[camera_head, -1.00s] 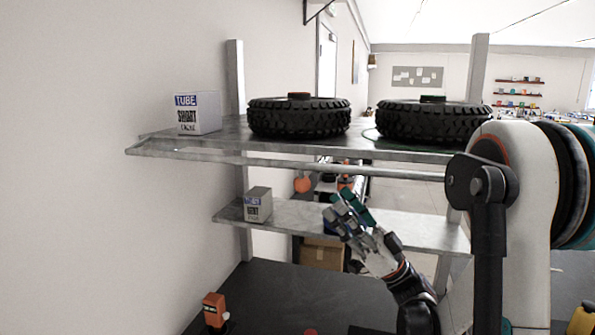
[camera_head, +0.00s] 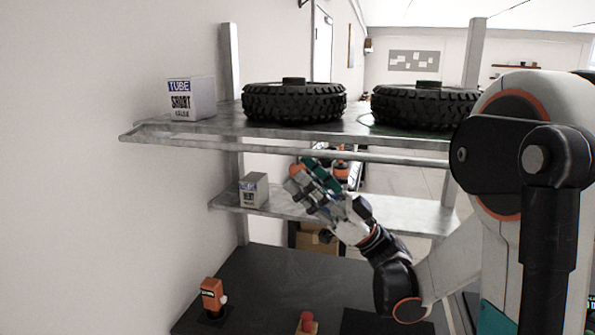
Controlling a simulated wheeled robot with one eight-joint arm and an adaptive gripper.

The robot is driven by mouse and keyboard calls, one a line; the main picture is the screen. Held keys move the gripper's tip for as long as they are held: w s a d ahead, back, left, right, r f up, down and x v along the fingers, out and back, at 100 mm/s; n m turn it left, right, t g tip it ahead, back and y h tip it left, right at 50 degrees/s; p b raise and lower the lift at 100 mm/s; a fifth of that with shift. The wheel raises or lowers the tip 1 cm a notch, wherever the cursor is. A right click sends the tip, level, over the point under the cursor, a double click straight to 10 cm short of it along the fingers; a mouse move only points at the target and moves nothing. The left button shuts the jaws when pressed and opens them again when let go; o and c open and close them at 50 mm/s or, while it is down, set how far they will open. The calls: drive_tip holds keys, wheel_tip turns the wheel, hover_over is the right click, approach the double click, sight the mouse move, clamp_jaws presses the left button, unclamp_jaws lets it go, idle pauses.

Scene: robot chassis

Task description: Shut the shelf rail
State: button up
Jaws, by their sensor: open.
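The shelf rail (camera_head: 300,151) is a grey metal bar running along the front of the upper shelf (camera_head: 228,123). At its left end it stands out a little in front of the shelf edge, at about shelf height. My gripper (camera_head: 303,180) is open and empty. It is below the rail, in front of the lower shelf (camera_head: 285,200), with its fingers pointing up and left. I see no contact between the gripper and the rail. My arm hides the right end of the rail.
A tube box (camera_head: 192,98) and two tires (camera_head: 294,101) (camera_head: 425,105) stand on the upper shelf. A smaller box (camera_head: 254,190) is on the lower shelf. An orange device (camera_head: 212,297) and a red button (camera_head: 306,322) are on the dark surface (camera_head: 262,285) below. A wall is at left.

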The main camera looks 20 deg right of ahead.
sight(297, 163)
drive_tip(key=shift+x, duration=1.15)
clamp_jaws()
drive_tip(key=shift+r+m+t, duration=0.1)
drive_tip(key=shift+m+t, duration=0.2)
drive_tip(key=shift+t, duration=0.1)
